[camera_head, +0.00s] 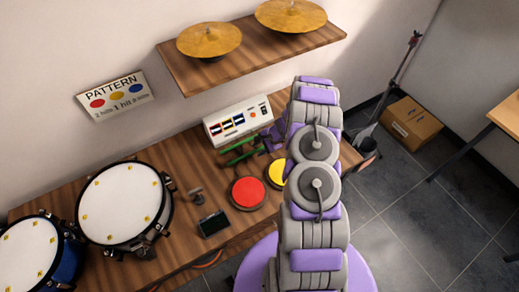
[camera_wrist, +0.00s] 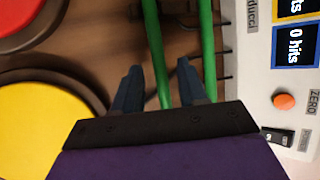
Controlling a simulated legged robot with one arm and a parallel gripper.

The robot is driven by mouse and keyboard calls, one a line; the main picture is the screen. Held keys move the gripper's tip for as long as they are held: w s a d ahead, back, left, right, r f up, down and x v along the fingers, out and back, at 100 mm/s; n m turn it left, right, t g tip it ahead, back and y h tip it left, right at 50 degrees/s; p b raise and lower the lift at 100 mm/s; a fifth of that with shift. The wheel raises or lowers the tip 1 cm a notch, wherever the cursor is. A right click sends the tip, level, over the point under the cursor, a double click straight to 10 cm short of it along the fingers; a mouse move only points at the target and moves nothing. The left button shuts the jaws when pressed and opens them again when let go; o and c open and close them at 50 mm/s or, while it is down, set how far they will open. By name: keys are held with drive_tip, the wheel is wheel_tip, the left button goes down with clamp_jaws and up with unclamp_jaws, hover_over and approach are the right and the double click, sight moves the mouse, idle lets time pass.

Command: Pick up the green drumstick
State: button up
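Two green drumsticks show in the wrist view, running nearly parallel. The left drumstick (camera_wrist: 155,50) passes between my fingers, and the right drumstick (camera_wrist: 208,50) lies just outside my right finger. In the head view the green drumsticks (camera_head: 243,154) lie in front of the white console, partly hidden near my arm. My gripper (camera_wrist: 160,68) is open, with a gap between both fingers and the left stick. Whether the fingertips are level with the stick is hard to tell. In the head view my gripper is mostly hidden behind my arm.
The white console (camera_head: 238,120) stands close to the right of the sticks in the wrist view. A red pad (camera_head: 248,193) and a yellow pad (camera_wrist: 40,125) lie nearby. Drums (camera_head: 124,204) stand at left, and a shelf with cymbals (camera_head: 208,40) hangs above the wooden table.

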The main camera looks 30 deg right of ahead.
clamp_jaws()
idle(0.5)
drive_tip(key=shift+r, duration=0.5)
drive_tip(key=r, duration=0.1)
drive_tip(key=s+r+p, duration=0.1)
drive_tip(key=r, duration=0.1)
drive_tip(key=s, duration=1)
drive_tip(key=s+r+p, duration=0.1)
drive_tip(key=s, duration=0.4)
drive_tip(key=shift+d, duration=0.35)
